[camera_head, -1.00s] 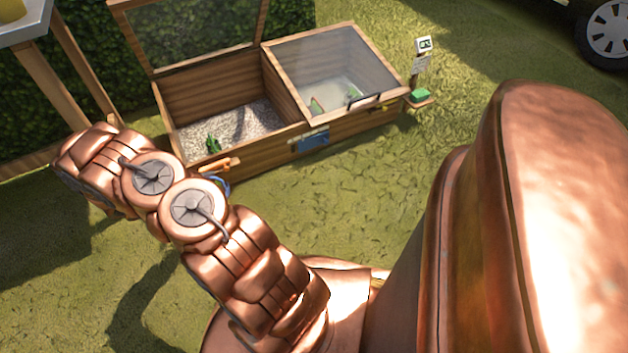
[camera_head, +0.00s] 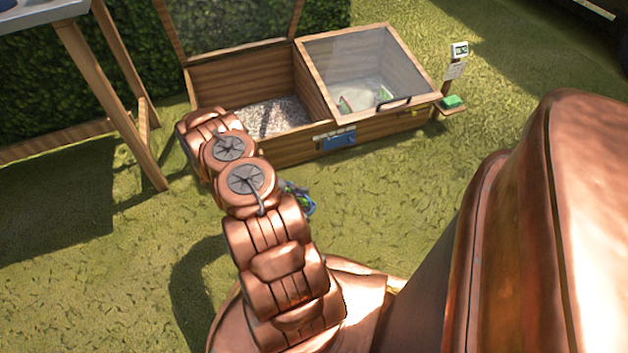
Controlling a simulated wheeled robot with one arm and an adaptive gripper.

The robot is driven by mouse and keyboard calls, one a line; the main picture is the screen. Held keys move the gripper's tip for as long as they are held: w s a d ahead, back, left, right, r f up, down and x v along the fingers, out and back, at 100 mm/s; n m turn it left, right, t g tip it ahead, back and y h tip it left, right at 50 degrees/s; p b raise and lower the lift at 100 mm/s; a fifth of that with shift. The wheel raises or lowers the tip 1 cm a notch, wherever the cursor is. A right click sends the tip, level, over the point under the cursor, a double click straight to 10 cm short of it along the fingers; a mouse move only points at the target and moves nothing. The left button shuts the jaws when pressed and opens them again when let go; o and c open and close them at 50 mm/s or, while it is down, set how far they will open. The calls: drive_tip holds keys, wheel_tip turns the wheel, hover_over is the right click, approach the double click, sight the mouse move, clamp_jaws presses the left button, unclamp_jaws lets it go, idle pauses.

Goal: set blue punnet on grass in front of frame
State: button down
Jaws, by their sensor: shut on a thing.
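The blue punnet (camera_head: 309,207) shows as a small blue edge with some green in it, just right of my copper arm and above the grass. The arm hides most of it. My gripper (camera_head: 291,187) is mostly hidden behind the arm; only a small grey part shows beside the punnet, and it is shut on the punnet. The wooden cold frame (camera_head: 285,147) stands behind. Its left lid is raised over a gravel bed, and its right glass lid (camera_head: 350,60) is down. The grass (camera_head: 400,175) in front of the frame is partly covered by my arm.
A wooden table (camera_head: 115,85) stands at the left, with a leg on the grass near my arm. A blue item (camera_head: 338,141) is on the frame's front. A small post with a sign (camera_head: 456,68) and a green block (camera_head: 452,101) stand at the frame's right end.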

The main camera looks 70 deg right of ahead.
drive_tip(key=d+f+b, duration=0.4)
drive_tip(key=d+b, duration=0.1)
drive_tip(key=d, duration=0.5)
drive_tip(key=shift+w+f, duration=0.25)
drive_tip(key=shift+w, duration=0.15)
drive_tip(key=shift+d, duration=0.1)
drive_tip(key=c, duration=1.3)
unclamp_jaws()
drive_tip(key=shift+o, duration=0.2)
drive_tip(key=p+v, duration=0.5)
drive_tip(key=v, duration=0.7)
